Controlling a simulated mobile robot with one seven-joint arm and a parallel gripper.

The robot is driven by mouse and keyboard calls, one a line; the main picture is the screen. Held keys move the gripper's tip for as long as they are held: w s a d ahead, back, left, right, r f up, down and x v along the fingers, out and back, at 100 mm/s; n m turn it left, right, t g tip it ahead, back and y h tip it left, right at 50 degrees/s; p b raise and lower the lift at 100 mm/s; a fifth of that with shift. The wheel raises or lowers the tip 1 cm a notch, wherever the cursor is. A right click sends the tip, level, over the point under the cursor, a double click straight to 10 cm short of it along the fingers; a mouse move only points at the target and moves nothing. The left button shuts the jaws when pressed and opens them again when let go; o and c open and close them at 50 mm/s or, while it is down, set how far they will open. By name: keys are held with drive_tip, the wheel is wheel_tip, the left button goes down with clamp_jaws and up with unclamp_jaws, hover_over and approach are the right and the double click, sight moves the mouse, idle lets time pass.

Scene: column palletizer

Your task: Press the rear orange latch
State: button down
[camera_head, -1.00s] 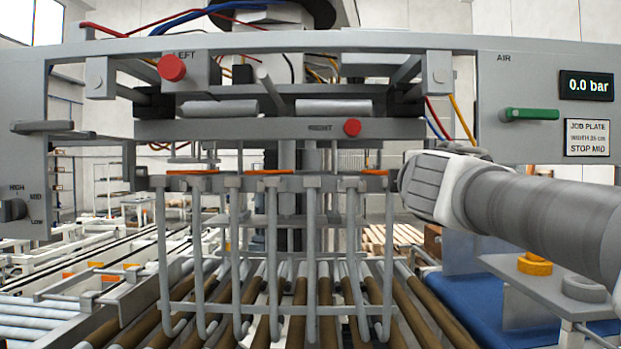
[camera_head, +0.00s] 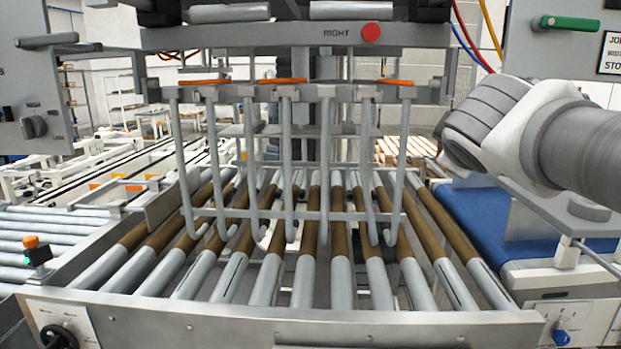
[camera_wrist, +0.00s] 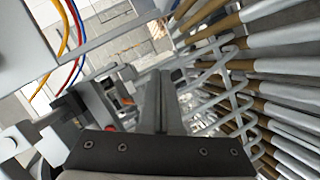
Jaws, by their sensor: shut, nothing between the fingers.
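Three orange strips, which look like latches, show along the top bar of the hook frame in the head view: a left one (camera_head: 203,82), a middle one (camera_head: 281,81) and a right one (camera_head: 395,82). I cannot tell which one is the rear latch. A small orange patch (camera_wrist: 112,98) in the wrist view may be one of them. My gripper (camera_wrist: 161,75) is shut and empty in the wrist view, its fingers pointing toward the hook frame. In the head view my arm comes in from the right, and its fingertips are not visible.
The grey hook frame (camera_head: 325,155) hangs over the roller conveyor (camera_head: 310,270). A beam marked RIGHT with a red button (camera_head: 371,33) is above it. A green handle (camera_head: 570,23) sits on the right panel. A blue belt (camera_head: 475,220) lies below my arm. Hoses (camera_wrist: 75,40) hang nearby.

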drive_tip(key=s+a+f+m+g+y+p, duration=0.2)
drive_tip(key=s+a+f+m+g, duration=0.2)
drive_tip(key=s+f, duration=0.5)
drive_tip(key=s+a+f+m+g+y+p, duration=0.2)
drive_tip(key=s+a+f+m+g+y, duration=0.1)
drive_tip(key=s+f, duration=0.6)
drive_tip(key=shift+s+a+f+m+g, duration=0.25)
drive_tip(key=shift+s+a+m+g, duration=0.25)
drive_tip(key=shift+s+m, duration=0.35)
